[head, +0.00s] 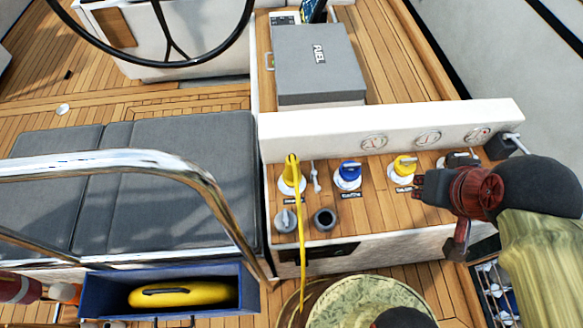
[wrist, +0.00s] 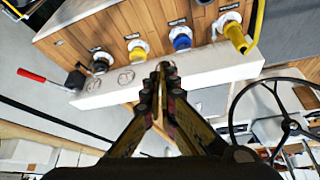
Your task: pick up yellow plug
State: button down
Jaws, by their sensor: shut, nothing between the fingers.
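A yellow plug (head: 291,172) with a yellow cable sits in a white round socket on the wooden counter, at the left of a row. The cable hangs down over the counter's front. The plug also shows at the upper right in the wrist view (wrist: 235,37). My gripper (head: 420,188) is at the right end of the counter in the head view, well to the right of the plug. In the wrist view my gripper (wrist: 164,72) has its fingers together and empty, apart from the plug.
A blue knob (head: 348,173) and a yellow knob (head: 404,168) stand in the same row, with a black one (wrist: 99,65) beyond. A white ledge (head: 320,138) runs behind them. A steel rail (head: 120,160) and a blue box (head: 110,300) with a yellow item are at left.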

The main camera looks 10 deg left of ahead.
aim_at(288, 179)
jog(key=k+j+u, duration=0.1)
jog(key=k+u, duration=0.15)
jog(key=k, duration=0.8)
jog(key=u, duration=1.35)
